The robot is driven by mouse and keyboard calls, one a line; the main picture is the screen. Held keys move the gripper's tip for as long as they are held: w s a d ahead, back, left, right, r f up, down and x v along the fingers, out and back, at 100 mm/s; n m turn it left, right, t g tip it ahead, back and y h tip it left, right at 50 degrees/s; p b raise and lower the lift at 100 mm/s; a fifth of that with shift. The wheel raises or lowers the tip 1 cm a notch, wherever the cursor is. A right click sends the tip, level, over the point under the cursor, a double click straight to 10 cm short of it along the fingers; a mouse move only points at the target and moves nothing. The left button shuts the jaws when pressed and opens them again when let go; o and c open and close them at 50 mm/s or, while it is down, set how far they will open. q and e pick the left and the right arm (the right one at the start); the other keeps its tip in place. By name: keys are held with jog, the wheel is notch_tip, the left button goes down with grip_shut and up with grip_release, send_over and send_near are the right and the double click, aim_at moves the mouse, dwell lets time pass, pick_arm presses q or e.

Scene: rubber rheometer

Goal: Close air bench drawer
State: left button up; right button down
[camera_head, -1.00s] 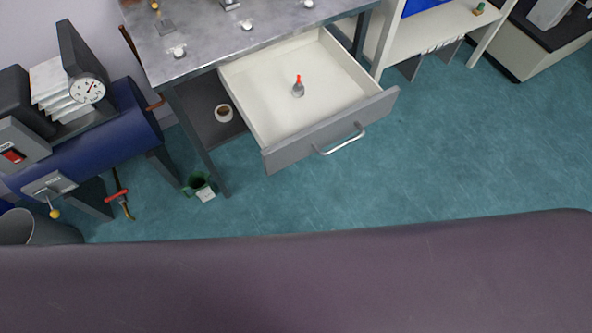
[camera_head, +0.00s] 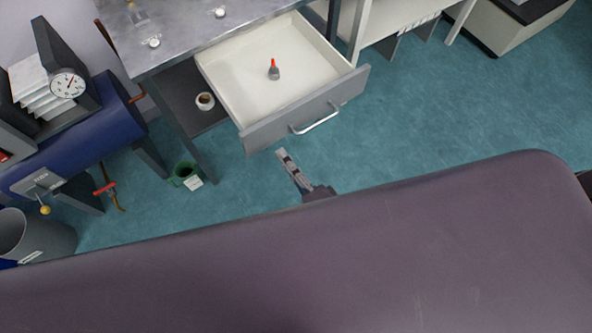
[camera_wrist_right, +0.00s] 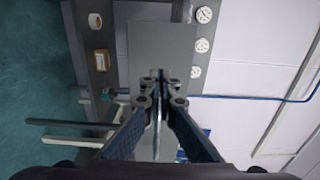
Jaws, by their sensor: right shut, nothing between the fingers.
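The air bench drawer (camera_head: 276,70) is pulled open under the grey metal bench top (camera_head: 180,40) in the head view. It has a white inside, a grey front and a silver bar handle (camera_head: 315,122). A small grey item with a red tip (camera_head: 273,70) stands in it. My right gripper (camera_head: 285,160) is just in front of the drawer front, apart from the handle in the picture. It is shut and empty, and its closed fingers (camera_wrist_right: 157,85) show in the right wrist view. My left gripper is not in view.
A green cup (camera_head: 186,176) and a grey bin (camera_head: 35,238) are on the floor. The teal floor right of the drawer is clear.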

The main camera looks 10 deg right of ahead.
aim_at(268, 136)
jog(key=x, duration=0.4)
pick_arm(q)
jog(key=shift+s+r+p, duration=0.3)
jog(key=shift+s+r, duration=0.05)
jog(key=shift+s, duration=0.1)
pick_arm(e)
jog(key=shift+w+a, duration=0.15)
jog(key=shift+w, duration=0.25)
